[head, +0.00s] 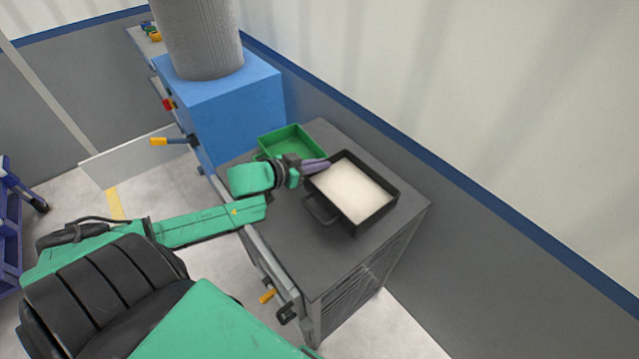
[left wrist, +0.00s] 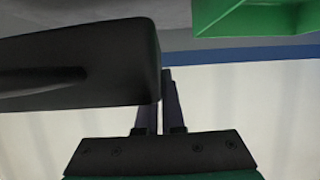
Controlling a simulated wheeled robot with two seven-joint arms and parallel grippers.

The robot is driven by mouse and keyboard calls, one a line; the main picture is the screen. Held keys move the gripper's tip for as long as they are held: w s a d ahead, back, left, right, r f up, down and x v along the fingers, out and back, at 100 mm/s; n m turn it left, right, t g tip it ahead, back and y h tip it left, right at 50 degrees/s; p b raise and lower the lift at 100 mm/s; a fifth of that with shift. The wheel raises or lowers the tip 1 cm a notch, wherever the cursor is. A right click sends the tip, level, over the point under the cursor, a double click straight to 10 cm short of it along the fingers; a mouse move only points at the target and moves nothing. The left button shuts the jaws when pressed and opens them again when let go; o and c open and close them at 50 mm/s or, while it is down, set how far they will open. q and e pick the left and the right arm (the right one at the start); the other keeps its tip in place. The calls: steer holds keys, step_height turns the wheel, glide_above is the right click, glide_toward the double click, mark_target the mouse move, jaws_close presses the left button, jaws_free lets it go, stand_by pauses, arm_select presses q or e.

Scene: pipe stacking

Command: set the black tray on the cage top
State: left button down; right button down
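The black tray (head: 383,220), filled with pale material, is over the grey cage top (head: 330,271). It looks level, but I cannot tell whether its underside touches. One handle (head: 320,211) shows on its front left side. My left gripper (head: 317,166) is at the tray's back left corner. In the left wrist view the tray (left wrist: 90,55) covers part of one finger, and the other finger lies right beside the tray's edge. The fingers (left wrist: 161,115) are close together with a narrow gap; I cannot tell whether they grip the wall. My right gripper is not in view.
A green tray (head: 283,134) sits behind the gripper on the same top; it also shows in the left wrist view (left wrist: 235,22). A blue cabinet (head: 225,105) with a grey cylinder (head: 203,40) stands behind. The wall is close on the right. The front of the cage top is clear.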

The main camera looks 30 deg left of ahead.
mark_target(317, 183)
arm_select(q)
step_height(317, 183, down, 6)
steer(key=shift+s+d+f, duration=0.1)
steer(key=shift+f, duration=0.25)
steer(key=c, duration=1)
jaws_free()
steer(key=shift+c, duration=0.2)
steer(key=shift+s+a, duration=0.2)
steer(key=shift+s, duration=0.3)
steer(key=v, duration=1.1)
steer(key=shift+p, duration=0.4)
steer(key=shift+s, duration=0.1)
